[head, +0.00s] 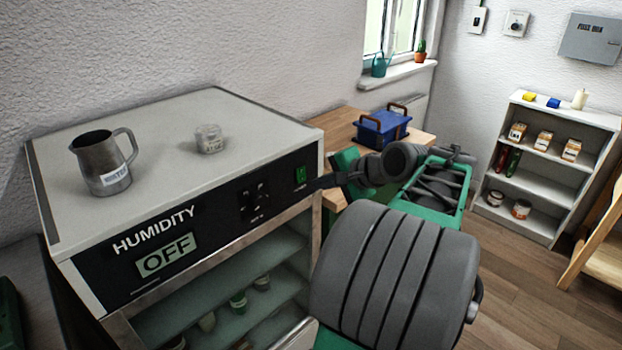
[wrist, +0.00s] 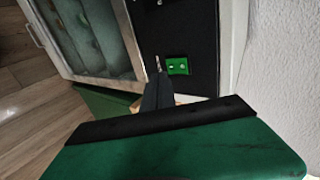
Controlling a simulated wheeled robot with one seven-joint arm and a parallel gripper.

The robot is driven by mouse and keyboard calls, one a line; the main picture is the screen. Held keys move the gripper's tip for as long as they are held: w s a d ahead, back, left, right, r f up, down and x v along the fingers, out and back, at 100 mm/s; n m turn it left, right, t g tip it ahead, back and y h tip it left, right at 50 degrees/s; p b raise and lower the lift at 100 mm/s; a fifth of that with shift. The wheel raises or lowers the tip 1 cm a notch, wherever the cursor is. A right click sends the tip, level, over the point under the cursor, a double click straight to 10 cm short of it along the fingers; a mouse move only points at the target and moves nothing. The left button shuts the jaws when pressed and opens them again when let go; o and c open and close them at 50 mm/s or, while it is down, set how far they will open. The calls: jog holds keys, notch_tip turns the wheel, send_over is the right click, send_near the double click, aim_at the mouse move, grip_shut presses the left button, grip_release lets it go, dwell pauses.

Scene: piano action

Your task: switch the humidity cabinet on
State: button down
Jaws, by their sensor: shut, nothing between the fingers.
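The humidity cabinet (head: 215,120) stands at the left in the head view, with a white top and a black front panel. Its display (head: 167,255) reads OFF. A small green switch (head: 300,175) sits at the right end of the panel; it also shows in the wrist view (wrist: 178,66). My gripper (head: 312,186) is shut and empty, its tips just below and right of the switch in the head view. In the wrist view the tips (wrist: 158,66) are close beside the switch. I cannot tell whether they touch the panel.
A metal jug (head: 103,163) and a small clear jar (head: 209,139) stand on the cabinet top. Small pots (head: 238,300) show behind the glass door. A blue toolbox (head: 382,129) sits on a wooden bench behind my arm. A white shelf (head: 545,165) stands at the right.

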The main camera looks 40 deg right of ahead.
aim_at(302, 173)
jog(key=shift+w+a+f, duration=0.1)
jog(key=shift+w, duration=0.9)
jog(key=shift+w+a+f, duration=0.1)
jog(key=shift+w, duration=0.85)
jog(key=shift+r+p, duration=0.1)
jog(key=shift+p, duration=0.35)
jog(key=shift+w+f, duration=0.1)
jog(key=shift+f, duration=0.1)
jog(key=shift+r, duration=0.15)
jog(key=shift+w+r+p, duration=0.1)
jog(key=shift+r+p, duration=0.75)
jog(key=shift+p, duration=0.25)
